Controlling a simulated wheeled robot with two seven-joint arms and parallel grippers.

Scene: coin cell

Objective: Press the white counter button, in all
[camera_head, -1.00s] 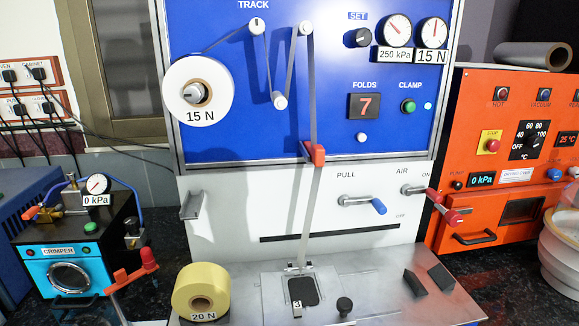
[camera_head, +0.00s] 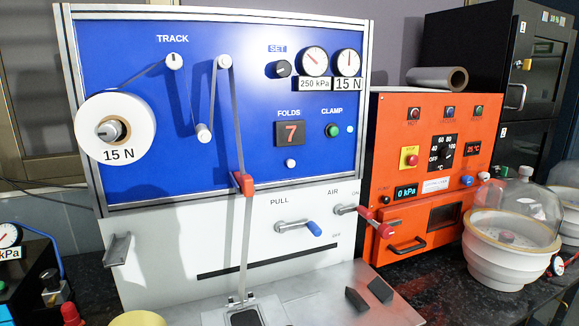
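The white counter button (camera_head: 291,163) is a small round knob on the blue panel (camera_head: 130,60), just below the FOLDS display (camera_head: 291,133). The display shows a red 7. Nothing covers the button or touches it. A green CLAMP button (camera_head: 333,130) and a small pale light (camera_head: 350,129) sit to its right. Neither of my grippers shows in the head view.
A white 15 N roll (camera_head: 86,120) feeds a grey strip through a red clip (camera_head: 242,184), left of the button. Blue PULL (camera_head: 314,229) and red AIR (camera_head: 382,230) handles stick out below. An orange oven (camera_head: 385,110) and glass-domed vessel (camera_head: 508,250) stand at right.

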